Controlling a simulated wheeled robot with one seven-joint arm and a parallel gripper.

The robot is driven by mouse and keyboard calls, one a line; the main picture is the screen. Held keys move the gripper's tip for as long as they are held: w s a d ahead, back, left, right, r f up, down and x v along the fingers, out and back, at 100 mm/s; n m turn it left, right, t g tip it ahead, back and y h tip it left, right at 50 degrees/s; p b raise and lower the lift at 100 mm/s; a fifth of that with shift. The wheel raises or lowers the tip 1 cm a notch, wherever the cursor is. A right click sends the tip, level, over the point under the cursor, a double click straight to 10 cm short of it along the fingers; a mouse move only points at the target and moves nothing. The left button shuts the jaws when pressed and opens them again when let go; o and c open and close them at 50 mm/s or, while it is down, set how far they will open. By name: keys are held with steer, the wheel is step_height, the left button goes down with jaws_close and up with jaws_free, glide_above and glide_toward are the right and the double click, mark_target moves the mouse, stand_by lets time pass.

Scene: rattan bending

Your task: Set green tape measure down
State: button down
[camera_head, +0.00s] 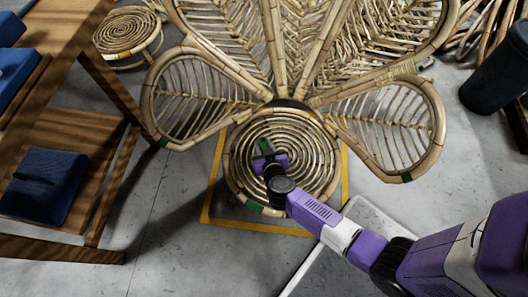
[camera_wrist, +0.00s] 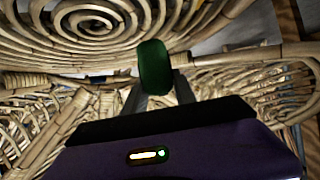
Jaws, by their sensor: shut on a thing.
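The green tape measure (camera_wrist: 155,66) is between the fingers of my gripper (camera_wrist: 158,92) in the wrist view. The gripper is shut on it. In the head view my gripper (camera_head: 266,160) is over the round spiral rattan seat (camera_head: 310,178), and a small bit of the green tape measure (camera_head: 263,146) shows at its tip. The seat's spiral also fills the upper left of the wrist view (camera_wrist: 60,30). I cannot tell whether the tape measure touches the seat.
The rattan chair's petal-shaped back (camera_head: 290,50) rises behind the seat. A wooden shelf unit (camera_head: 85,135) with blue bins (camera_head: 42,185) stands at the left. A small round rattan stool (camera_head: 125,32) is at the back left, and a dark bin (camera_head: 495,75) at the right. Yellow tape (camera_head: 260,228) marks the floor.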

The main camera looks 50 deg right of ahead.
steer(key=shift+f+b, duration=1.65)
steer(key=shift+f, duration=0.3)
steer(key=shift+f, duration=0.15)
steer(key=c, duration=1)
jaws_free()
steer(key=p+v, duration=0.7)
steer(key=v, duration=0.5)
steer(key=s+a+r+n+t+y, duration=0.1)
steer(key=s+r, duration=0.4)
steer(key=r, duration=0.6)
steer(key=s+a+r+n+t+y, duration=0.2)
steer(key=s+r, duration=0.4)
steer(key=r, duration=0.5)
steer(key=s+a+r+n+t+y, duration=0.2)
steer(key=s+a+r+n+y, duration=0.2)
steer(key=r, duration=0.7)
steer(key=shift+s+a+r, duration=0.2)
steer(key=shift+s+a, duration=0.2)
steer(key=shift+s, duration=0.2)
steer(key=shift+s+a+r, duration=0.15)
steer(key=shift+s+a, duration=0.25)
steer(key=shift+s, duration=0.15)
